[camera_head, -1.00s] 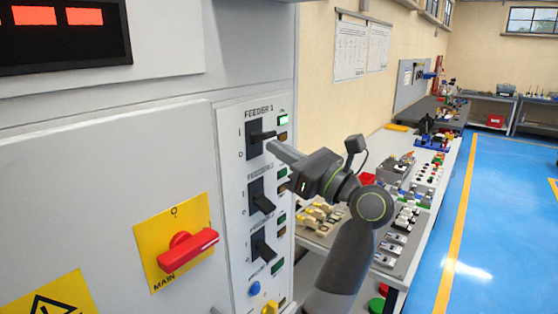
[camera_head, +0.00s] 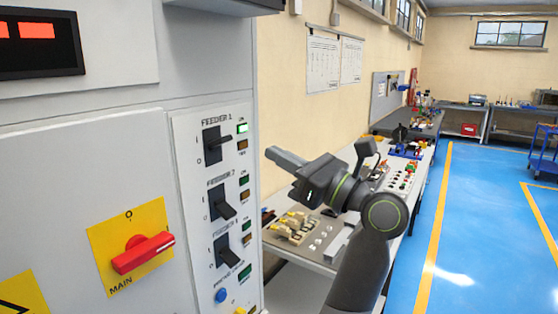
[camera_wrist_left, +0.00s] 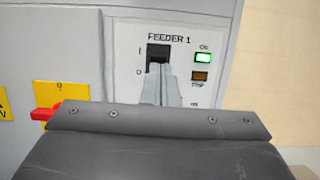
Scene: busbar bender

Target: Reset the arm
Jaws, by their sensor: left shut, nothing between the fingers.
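My left gripper (camera_head: 283,160) is shut and empty, pointing left toward the cabinet. In the head view it is to the right of the feeder panel (camera_head: 212,275), apart from the switches. The black Feeder 1 switch (camera_head: 214,145) has its green lamp (camera_head: 242,128) lit. The Feeder 2 switch (camera_head: 222,203) and the third switch (camera_head: 228,252) have handles slanting down, their lamps dark. In the left wrist view the fingers (camera_wrist_left: 168,82) overlap the lower part of the Feeder 1 switch (camera_wrist_left: 158,51). My right gripper is not in view.
A red MAIN rotary switch (camera_head: 143,254) on a yellow plate is on the cabinet (camera_head: 70,160) at left. A workbench (camera_head: 325,262) with parts stands behind my arm. The blue floor (camera_head: 480,240) at right is clear.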

